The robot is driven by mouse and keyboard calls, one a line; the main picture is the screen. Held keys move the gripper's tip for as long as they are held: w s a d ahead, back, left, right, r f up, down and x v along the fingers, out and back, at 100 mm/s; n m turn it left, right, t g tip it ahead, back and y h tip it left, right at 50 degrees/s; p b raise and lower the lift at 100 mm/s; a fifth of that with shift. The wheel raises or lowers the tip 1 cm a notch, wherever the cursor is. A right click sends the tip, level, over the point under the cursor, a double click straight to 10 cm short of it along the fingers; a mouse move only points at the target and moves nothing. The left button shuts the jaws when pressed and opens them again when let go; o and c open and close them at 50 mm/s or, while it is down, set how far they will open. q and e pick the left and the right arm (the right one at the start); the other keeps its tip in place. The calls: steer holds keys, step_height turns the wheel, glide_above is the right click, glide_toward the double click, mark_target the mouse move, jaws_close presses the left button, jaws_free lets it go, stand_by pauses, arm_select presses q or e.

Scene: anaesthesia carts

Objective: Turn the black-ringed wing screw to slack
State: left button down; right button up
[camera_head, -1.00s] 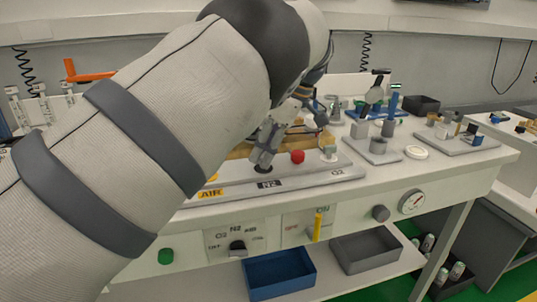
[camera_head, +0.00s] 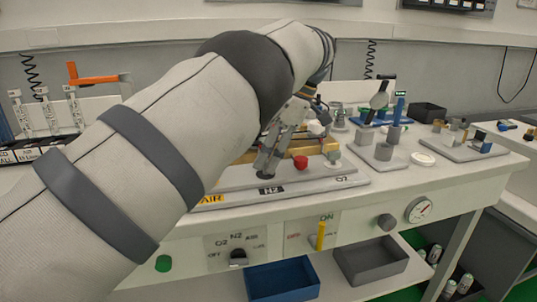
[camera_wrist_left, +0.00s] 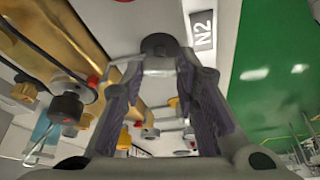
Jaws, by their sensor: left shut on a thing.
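My left gripper (camera_head: 268,163) reaches down to the cart top just behind the N2 label (camera_head: 270,190). It is shut on a small dark round part, which I take to be the black-ringed wing screw (camera_head: 265,177). In the left wrist view, the dark round top (camera_wrist_left: 160,44) shows between the fingertips (camera_wrist_left: 158,66), beside the N2 label (camera_wrist_left: 203,32). The fingers hide most of the screw, so its wings and turn angle cannot be told. My right gripper is not in view.
A red knob (camera_head: 300,162) and a brass bar (camera_head: 320,149) are close behind the gripper. The AIR label (camera_head: 212,198) is to the left. Fixtures stand on the right of the bench. A blue bin (camera_head: 283,281) and a grey bin (camera_head: 371,260) are below.

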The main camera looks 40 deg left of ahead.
arm_select(q)
steer(key=c, duration=1.2)
jaws_free()
steer(key=shift+f, duration=0.1)
steer(key=shift+c, duration=0.2)
